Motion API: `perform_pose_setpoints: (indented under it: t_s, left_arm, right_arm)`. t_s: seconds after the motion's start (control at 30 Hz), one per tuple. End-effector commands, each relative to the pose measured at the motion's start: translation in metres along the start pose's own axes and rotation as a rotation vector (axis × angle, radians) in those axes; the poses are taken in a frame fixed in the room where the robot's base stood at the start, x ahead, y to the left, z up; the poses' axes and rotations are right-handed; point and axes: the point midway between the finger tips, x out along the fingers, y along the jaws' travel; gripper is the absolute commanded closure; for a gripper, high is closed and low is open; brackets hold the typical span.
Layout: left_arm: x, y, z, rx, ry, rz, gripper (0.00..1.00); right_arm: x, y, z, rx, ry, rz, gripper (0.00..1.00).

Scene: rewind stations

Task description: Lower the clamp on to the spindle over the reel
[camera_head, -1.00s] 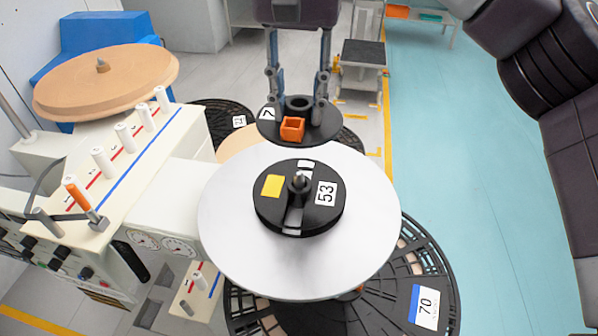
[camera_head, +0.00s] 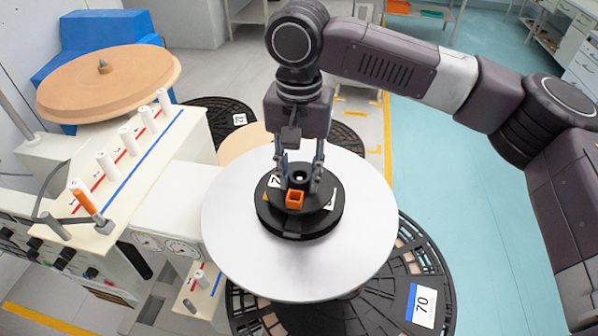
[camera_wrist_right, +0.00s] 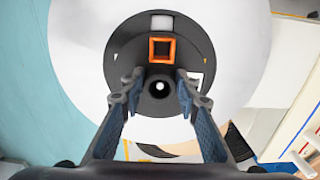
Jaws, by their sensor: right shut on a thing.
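The clamp is a dark disc (camera_head: 318,199) with an orange square socket (camera_head: 295,199) and a central hub. My right gripper (camera_head: 300,183) points down and is shut on this hub. The reel (camera_head: 270,219), a thicker black disc, lies in the middle of a large silver plate (camera_head: 235,245). The clamp is over the reel and nearly centred; I cannot tell whether they touch. The spindle is hidden in the head view. In the right wrist view a bright spindle tip (camera_wrist_right: 159,87) shows inside the hub's bore, between the fingers. My left gripper is out of view.
A cream machine panel (camera_head: 110,180) with white pegs stands at the left, beside a tan disc (camera_head: 110,80). A black slotted disc labelled 70 (camera_head: 423,303) lies below the plate. The turquoise floor (camera_head: 500,230) at the right is clear.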

Motion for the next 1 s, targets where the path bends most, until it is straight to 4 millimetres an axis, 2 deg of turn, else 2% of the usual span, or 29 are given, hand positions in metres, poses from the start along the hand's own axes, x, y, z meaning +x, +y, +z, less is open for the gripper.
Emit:
perform_pose_setpoints:
  t_s: [0.2,0.23,0.37,0.77,0.87,1.0]
  left_arm:
    - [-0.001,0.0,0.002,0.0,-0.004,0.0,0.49]
    - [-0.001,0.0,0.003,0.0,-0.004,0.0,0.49]
    - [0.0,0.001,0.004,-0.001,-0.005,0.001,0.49]
    - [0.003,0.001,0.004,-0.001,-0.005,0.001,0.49]
    - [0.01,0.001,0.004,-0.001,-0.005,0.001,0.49]
    - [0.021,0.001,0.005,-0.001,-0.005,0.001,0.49]
  right_arm:
    - [0.001,0.0,0.0,0.0,0.0,-0.001,1.0]
    - [0.002,0.0,0.0,0.0,0.001,0.0,0.68]
    - [0.001,0.0,0.0,0.0,0.001,0.0,0.54]
    - [-0.005,-0.001,-0.001,0.0,0.003,-0.001,0.53]
    - [-0.019,-0.001,-0.001,0.0,0.004,-0.003,0.53]
    - [-0.048,-0.002,-0.001,0.001,0.005,-0.004,0.53]
